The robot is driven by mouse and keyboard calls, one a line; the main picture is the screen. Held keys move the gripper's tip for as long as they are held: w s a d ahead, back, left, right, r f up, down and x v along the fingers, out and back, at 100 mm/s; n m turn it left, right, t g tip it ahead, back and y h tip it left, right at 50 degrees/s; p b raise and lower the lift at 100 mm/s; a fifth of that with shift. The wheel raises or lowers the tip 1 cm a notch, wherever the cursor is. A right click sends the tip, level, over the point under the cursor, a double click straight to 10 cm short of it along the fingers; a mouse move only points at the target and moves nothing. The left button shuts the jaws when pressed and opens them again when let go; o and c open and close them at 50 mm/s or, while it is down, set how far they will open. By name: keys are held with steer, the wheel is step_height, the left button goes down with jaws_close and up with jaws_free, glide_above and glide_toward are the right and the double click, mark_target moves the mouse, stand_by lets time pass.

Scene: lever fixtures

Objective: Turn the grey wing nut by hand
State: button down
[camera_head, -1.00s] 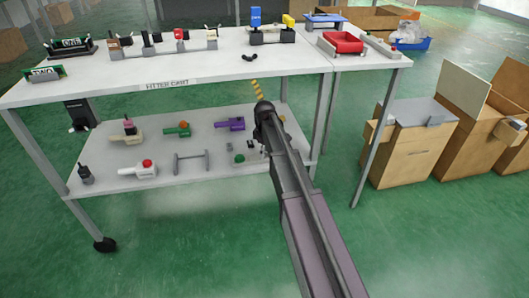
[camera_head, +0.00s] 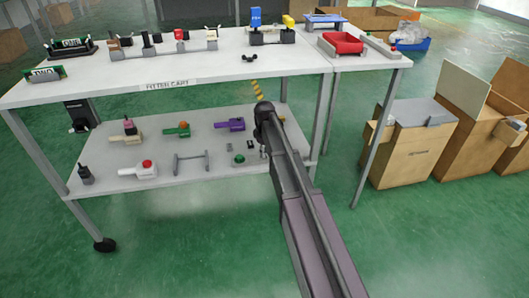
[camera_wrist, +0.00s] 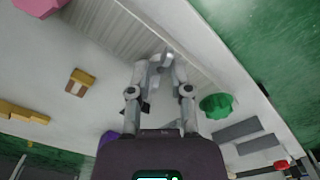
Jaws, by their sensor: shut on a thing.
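My gripper (camera_wrist: 163,68) is low over the white lower shelf (camera_wrist: 95,110) in the wrist view, with its fingers closed in. A small grey piece, which I take for the grey wing nut (camera_wrist: 167,59), shows between the fingertips. The fingers cover most of it, so its wings and turn angle cannot be made out. In the head view my arm hides most of the gripper; a fingertip (camera_head: 263,153) shows beside it over the right end of the shelf.
A green knob (camera_wrist: 217,105) and grey bars (camera_wrist: 238,130) lie close to the right of the fingers. A brown block (camera_wrist: 80,82) is to the left. In the head view the cart's tabletop (camera_head: 210,75) overhangs the shelf, and a cart leg (camera_head: 323,120) stands right of my arm.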

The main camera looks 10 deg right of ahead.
steer(key=m, duration=0.4)
steer(key=shift+m, duration=2.2)
steer(key=c, duration=0.5)
jaws_free()
steer(key=shift+c, duration=0.2)
steer(key=shift+n, duration=0.4)
